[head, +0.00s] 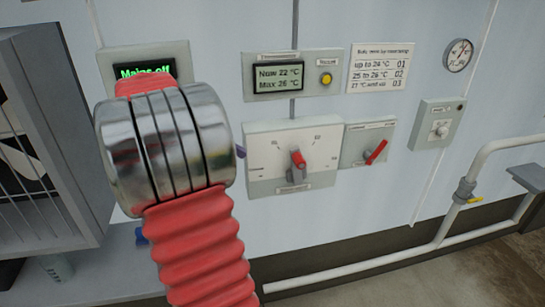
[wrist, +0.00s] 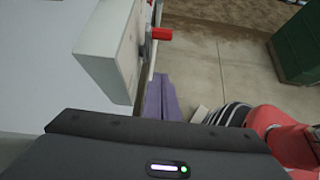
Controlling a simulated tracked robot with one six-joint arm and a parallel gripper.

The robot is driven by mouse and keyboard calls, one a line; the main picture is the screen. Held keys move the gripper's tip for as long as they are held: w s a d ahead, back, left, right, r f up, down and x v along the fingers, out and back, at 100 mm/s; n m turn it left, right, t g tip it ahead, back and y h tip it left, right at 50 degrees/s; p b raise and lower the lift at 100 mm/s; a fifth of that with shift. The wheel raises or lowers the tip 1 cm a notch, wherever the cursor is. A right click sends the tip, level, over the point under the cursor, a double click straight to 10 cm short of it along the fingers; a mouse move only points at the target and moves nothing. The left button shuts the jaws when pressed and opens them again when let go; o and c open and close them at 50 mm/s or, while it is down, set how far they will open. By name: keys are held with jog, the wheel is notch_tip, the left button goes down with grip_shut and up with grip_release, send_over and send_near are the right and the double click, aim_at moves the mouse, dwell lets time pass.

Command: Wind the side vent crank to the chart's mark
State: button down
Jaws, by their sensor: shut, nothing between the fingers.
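The vent box (head: 268,170) on the wall has a pale scale face and a red-handled crank (head: 298,158) at its middle; the small scale figures are hard to read. In the wrist view the box (wrist: 105,50) shows from its side, with the red handle (wrist: 162,33) sticking out. The chart (head: 382,67) pairs up to 24 °C with 01, 25 to 26 with 02, 27 and up with 03. The display (head: 278,77) reads Now 22, Max 26 °C. My gripper's purple fingers (wrist: 159,80) are shut and empty, apart from the handle; a purple tip (head: 240,152) shows at the box's left edge.
A smaller box with a red lever (head: 376,152) sits right of the vent box. A knob box (head: 437,124) and round gauge (head: 458,55) are farther right. A "Mains off" display (head: 145,68) is partly behind my arm. White pipes (head: 380,262) run low; a green cabinet (wrist: 298,45) stands right.

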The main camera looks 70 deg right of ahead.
jog(key=shift+s+d, duration=0.4)
jog(key=shift+d, duration=0.2)
jog(key=s+d+f, duration=0.5)
jog(key=s+d, duration=0.1)
jog(key=s, duration=0.4)
jog(key=shift+s+f, duration=0.15)
jog(key=shift+f, duration=0.1)
dwell(0.3)
